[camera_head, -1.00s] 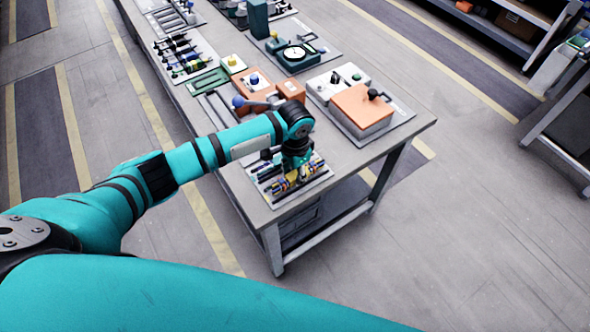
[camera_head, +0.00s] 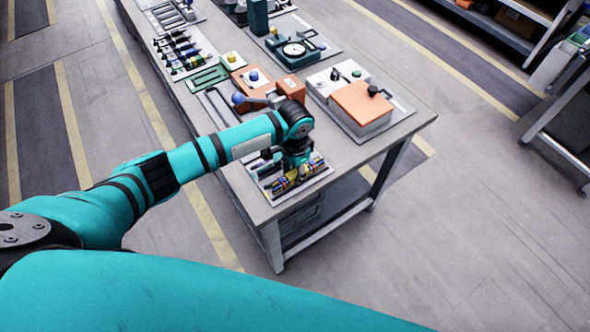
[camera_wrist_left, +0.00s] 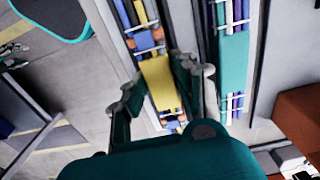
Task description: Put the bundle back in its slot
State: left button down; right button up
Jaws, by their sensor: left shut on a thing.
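My left gripper (camera_head: 294,168) points down over the near tray (camera_head: 277,203) at the table's front corner. It is shut on a bundle (camera_head: 283,186) with a yellow middle and coloured ends. In the left wrist view, the two fingers of the gripper (camera_wrist_left: 160,82) flank the yellow middle of the bundle (camera_wrist_left: 156,78). The bundle runs lengthwise in line with the slot there. Whether it touches the slot floor I cannot tell. My right gripper is in neither view.
A teal bundle (camera_wrist_left: 234,55) lies in the neighbouring channel, close to the right finger. An orange-topped box (camera_head: 360,103) and a white box (camera_head: 335,78) stand behind on the table. The bare grey tabletop (camera_head: 345,152) is free right of the tray.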

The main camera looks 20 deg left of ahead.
pick_arm(q)
jog(key=shift+f, duration=0.1)
dwell(0.3)
jog(key=c, duration=1)
grip_release()
jog(key=shift+o, duration=0.2)
notch_tip(320, 180, up, 12)
